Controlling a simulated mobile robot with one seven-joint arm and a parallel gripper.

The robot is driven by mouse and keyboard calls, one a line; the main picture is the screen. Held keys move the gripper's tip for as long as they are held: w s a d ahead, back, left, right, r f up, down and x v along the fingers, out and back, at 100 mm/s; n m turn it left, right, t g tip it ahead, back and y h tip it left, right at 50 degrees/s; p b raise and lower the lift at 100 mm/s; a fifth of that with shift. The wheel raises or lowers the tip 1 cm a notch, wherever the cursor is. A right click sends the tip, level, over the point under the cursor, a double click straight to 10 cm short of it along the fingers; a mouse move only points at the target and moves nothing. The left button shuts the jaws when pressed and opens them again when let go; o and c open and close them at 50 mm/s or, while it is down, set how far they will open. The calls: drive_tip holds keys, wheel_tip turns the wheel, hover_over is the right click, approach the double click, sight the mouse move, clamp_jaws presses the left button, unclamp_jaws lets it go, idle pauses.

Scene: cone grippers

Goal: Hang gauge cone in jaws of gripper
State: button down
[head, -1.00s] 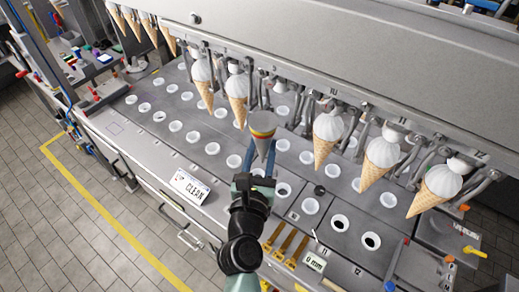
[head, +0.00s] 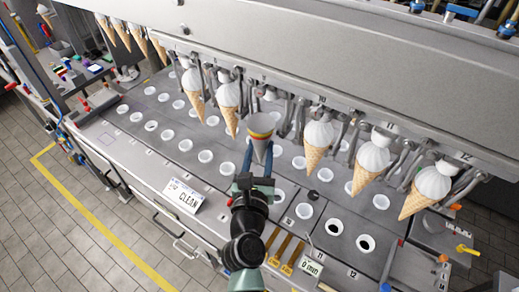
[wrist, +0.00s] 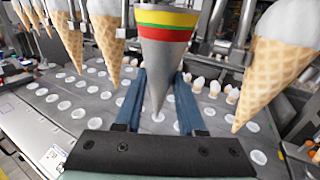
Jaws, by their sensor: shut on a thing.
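The gauge cone (head: 262,125) is grey metal with yellow, red and green bands near its top. My gripper (head: 258,155) is shut on it and holds it upright, point down, above the grey deck. In the wrist view the gauge cone (wrist: 162,60) stands between the two blue fingers (wrist: 160,95). The machine's hanging jaws (head: 272,100) in the row are just behind the cone's top, at a gap between hanging ice cream cones. I cannot tell whether these jaws touch the cone.
Ice cream cones (head: 318,138) hang in jaws on both sides of the gauge cone, close by. The grey deck (head: 230,140) below has rows of white-rimmed holes. A CLEAN sign (head: 184,196) stands at the front left. Yellow-handled tools (head: 284,249) lie near my arm.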

drive_tip(key=shift+w, duration=0.1)
drive_tip(key=shift+w+d+p, duration=0.15)
drive_tip(key=shift+w+d, duration=0.45)
drive_tip(key=shift+w, duration=0.2)
drive_tip(key=shift+w+d+p, duration=0.15)
drive_tip(key=shift+w+d, duration=0.4)
drive_tip(key=shift+w, duration=0.2)
drive_tip(key=shift+f+b, duration=0.4)
drive_tip(key=shift+f, duration=0.1)
idle(0.9)
drive_tip(key=shift+c, duration=0.5)
unclamp_jaws()
drive_tip(key=s+a, duration=0.5)
drive_tip(key=s, duration=0.2)
drive_tip(key=shift+s+a, duration=0.15)
idle(0.6)
idle(0.9)
